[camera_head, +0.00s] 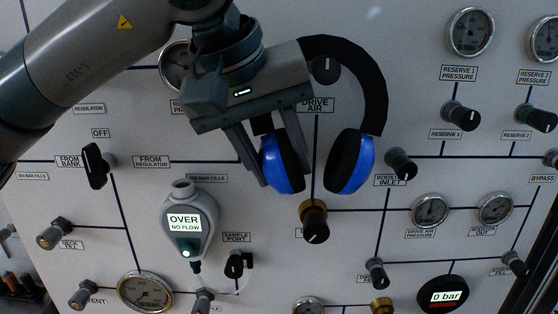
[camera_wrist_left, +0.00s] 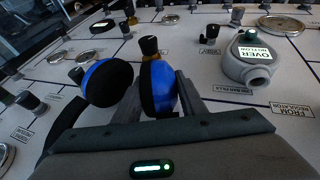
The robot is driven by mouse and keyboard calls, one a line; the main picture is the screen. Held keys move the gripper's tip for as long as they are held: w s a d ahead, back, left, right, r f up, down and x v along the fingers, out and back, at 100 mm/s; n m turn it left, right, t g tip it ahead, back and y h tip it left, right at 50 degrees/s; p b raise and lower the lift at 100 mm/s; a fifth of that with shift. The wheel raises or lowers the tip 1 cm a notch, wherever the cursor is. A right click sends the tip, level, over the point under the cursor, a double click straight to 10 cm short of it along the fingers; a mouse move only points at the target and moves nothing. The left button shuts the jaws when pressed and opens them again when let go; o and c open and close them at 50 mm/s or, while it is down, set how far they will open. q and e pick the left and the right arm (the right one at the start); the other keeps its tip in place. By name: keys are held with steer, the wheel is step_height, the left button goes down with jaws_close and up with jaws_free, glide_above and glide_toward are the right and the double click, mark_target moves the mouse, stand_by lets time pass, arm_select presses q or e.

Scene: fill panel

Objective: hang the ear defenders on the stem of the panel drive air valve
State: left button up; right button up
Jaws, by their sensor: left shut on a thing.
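The ear defenders have a black headband (camera_head: 374,85) and two blue cups. My left gripper (camera_head: 284,172) is shut on the left cup (camera_head: 282,165); the right cup (camera_head: 350,162) hangs free. In the left wrist view the fingers (camera_wrist_left: 158,100) straddle the held cup (camera_wrist_left: 158,82), with the other cup (camera_wrist_left: 105,83) to its left. The black knob of the drive air valve (camera_head: 325,69) stands above the "DRIVE AIR" label (camera_head: 317,105). In the head view it appears inside the headband's arch, below the top of the band. Its stem is hidden, and I cannot tell whether the band touches it.
A brass-collared knob (camera_head: 313,220) is just below the cups. The booster inlet knob (camera_head: 401,164) is to their right. A grey "OVER NO FLOW" meter (camera_head: 187,222) is at lower left. Gauges and several other knobs stick out around the panel (camera_head: 75,190).

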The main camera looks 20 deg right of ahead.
stand_by(0.3)
arm_select(q)
steer(key=o, duration=1.3)
steer(key=shift+o, duration=0.2)
steer(key=shift+r, duration=0.15)
steer(key=shift+s+a+r+b, duration=0.15)
steer(key=shift+a+r+b, duration=0.15)
steer(key=shift+r+b, duration=0.15)
steer(key=b+v, duration=0.4)
steer(key=v, duration=1.2)
steer(key=shift+b, duration=0.4)
